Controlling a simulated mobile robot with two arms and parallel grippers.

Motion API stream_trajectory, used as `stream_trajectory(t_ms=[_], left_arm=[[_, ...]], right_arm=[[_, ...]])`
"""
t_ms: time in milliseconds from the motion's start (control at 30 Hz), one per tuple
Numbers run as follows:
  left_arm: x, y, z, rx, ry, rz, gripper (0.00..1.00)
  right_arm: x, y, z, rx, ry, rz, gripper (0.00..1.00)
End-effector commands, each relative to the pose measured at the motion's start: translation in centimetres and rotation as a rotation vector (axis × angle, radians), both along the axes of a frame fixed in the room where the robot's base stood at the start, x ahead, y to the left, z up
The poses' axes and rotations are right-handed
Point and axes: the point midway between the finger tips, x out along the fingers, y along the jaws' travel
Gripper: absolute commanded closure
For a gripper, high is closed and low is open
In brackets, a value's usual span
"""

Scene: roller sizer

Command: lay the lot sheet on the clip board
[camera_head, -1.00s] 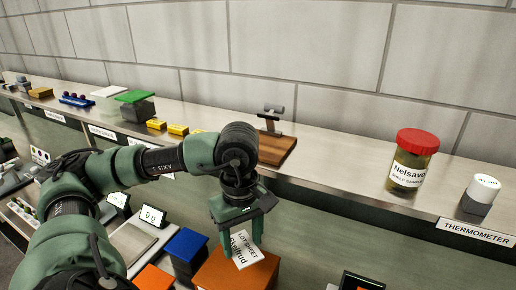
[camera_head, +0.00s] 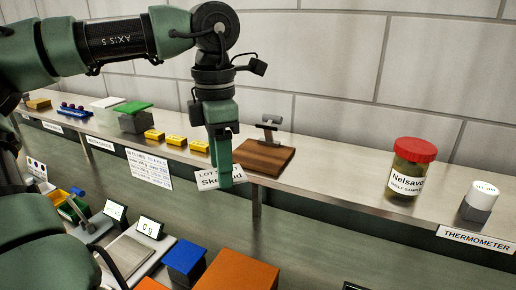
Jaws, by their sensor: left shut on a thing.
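My left gripper (camera_head: 221,162) is shut on the lot sheet (camera_head: 206,183), a small white card with black print. Its fingers cover part of the lettering. The card hangs in front of the shelf's front edge, left of the clip board. The clip board (camera_head: 266,157) is a brown wooden board with a grey metal clip (camera_head: 269,126) at its back. It lies on the shelf, and its visible top is bare. My right gripper is not in view.
The steel shelf (camera_head: 335,168) also holds yellow blocks (camera_head: 176,140) left of the board and a red-lidded jar (camera_head: 411,168) with a white-topped thermometer (camera_head: 480,200) at right. Below stand an orange box (camera_head: 238,272) and a blue box (camera_head: 185,259). The shelf between board and jar is clear.

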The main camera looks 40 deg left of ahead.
Motion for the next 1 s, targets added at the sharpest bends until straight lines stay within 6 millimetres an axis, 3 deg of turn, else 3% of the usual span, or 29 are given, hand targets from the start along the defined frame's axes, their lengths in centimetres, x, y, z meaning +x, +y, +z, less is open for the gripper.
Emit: stream_trajectory(t_ms=[100,600,933,1000], left_arm=[[2.6,0.9,0.5,0.001,0.006,0.002,0.85],[12.8,4.2,0.3,0.002,0.004,0.0,0.85],[15.4,5.0,0.0,0.001,0.002,-0.003,0.85],[15.2,4.9,-1.2,-0.001,0.005,-0.004,0.85]], right_arm=[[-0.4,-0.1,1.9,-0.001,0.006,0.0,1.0],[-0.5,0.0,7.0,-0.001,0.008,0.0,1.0],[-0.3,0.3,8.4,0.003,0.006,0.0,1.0],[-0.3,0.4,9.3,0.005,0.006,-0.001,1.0]])
